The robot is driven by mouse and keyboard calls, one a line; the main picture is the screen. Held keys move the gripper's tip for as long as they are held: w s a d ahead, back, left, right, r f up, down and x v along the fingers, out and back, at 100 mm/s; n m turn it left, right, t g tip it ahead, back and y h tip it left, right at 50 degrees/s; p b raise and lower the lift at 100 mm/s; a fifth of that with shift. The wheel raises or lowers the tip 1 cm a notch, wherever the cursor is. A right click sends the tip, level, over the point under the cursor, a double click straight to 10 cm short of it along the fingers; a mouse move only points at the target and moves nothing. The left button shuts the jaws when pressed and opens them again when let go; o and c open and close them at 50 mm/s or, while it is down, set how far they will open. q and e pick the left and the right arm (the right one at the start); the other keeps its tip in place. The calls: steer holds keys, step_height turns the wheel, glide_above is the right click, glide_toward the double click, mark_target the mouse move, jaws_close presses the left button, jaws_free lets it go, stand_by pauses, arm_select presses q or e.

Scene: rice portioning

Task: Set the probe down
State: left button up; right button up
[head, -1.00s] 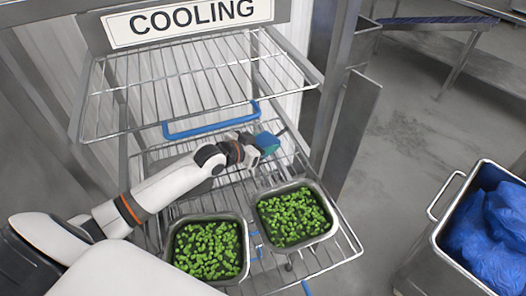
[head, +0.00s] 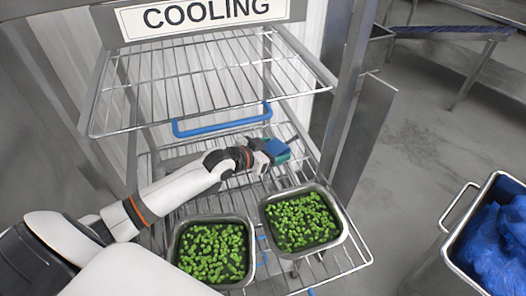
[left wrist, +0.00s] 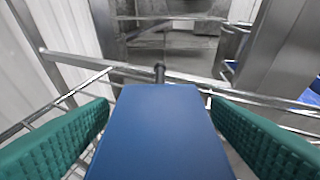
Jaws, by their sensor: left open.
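The probe (left wrist: 160,130) is a blue block with a short dark stub at its far end. In the left wrist view it lies between the green finger pads of my left gripper (left wrist: 159,104), with a gap on each side near the fingertips. In the head view my left gripper (head: 270,154) is low over the cooling rack's lower wire shelf (head: 240,190), behind the two trays. Only a small blue part of the probe (head: 275,146) shows there. Whether the probe rests fully on the wires is hard to see. My right gripper is out of view.
Two metal trays of green vegetables, the left tray (head: 250,274) and the right tray (head: 347,232), stand in front of my gripper. The upper wire shelf (head: 200,85) with a blue handle (head: 222,127) is above. A bin (head: 447,250) with blue bags stands right.

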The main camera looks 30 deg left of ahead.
arm_select(q)
steer(key=b+v, duration=0.2)
steer(key=v, duration=0.8)
steer(key=shift+s+a, duration=0.15)
steer(key=shift+s, duration=0.2)
steer(key=shift+s+a+r, duration=0.15)
steer(key=shift+s+r, duration=0.2)
steer(key=shift+s, duration=0.15)
